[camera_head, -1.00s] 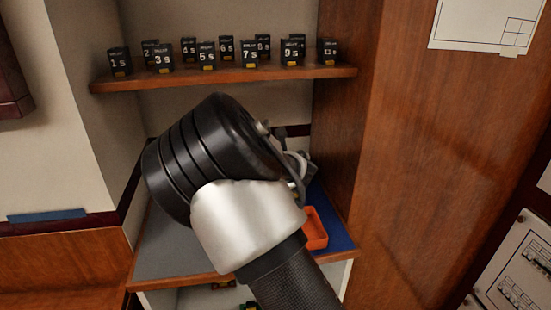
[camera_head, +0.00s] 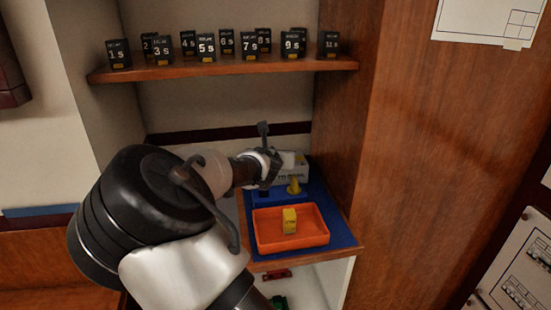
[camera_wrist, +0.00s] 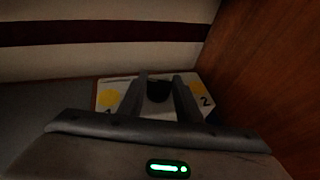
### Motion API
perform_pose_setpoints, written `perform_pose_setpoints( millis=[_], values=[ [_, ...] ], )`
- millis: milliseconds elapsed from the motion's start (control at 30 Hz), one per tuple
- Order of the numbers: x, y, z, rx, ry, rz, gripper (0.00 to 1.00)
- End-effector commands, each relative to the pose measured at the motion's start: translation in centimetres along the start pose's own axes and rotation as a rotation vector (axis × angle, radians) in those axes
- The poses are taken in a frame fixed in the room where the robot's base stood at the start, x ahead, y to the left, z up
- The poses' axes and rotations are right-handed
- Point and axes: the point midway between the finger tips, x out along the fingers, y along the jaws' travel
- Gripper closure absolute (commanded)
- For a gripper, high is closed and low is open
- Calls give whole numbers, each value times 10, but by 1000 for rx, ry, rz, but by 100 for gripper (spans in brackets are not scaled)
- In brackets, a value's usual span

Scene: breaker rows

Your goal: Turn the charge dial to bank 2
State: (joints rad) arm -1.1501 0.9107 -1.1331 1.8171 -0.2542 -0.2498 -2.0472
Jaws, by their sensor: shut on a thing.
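The charge dial (camera_wrist: 158,92) is a dark round knob on a pale panel (camera_wrist: 112,86) in the wrist view. Yellow patches lie on both sides of it, with a 1 at the left and a 2 (camera_wrist: 205,101) at the right. My gripper (camera_wrist: 157,80) has a finger on each side of the knob and is shut on it. In the head view my gripper (camera_head: 268,160) is at the pale charger box (camera_head: 292,170) at the back of the lower shelf, and it hides the dial there. Which way the dial points cannot be told.
An orange tray (camera_head: 262,243) holding a yellow block (camera_head: 289,220) sits on a blue mat (camera_head: 335,226) in front of the box. A yellow cone-shaped piece (camera_head: 294,186) stands between them. Several numbered black relays line the upper shelf (camera_head: 215,68). A wooden wall (camera_head: 400,150) rises at the right.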

Motion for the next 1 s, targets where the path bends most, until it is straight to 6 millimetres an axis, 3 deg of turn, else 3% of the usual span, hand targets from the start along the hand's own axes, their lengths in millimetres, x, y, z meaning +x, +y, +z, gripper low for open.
perform_pose_setpoints(
  millis=[700,1000],
  values=[
    [3,12,6,259,2,-615,91],
    [6,13,3,326,2,-776,91]
  ],
)
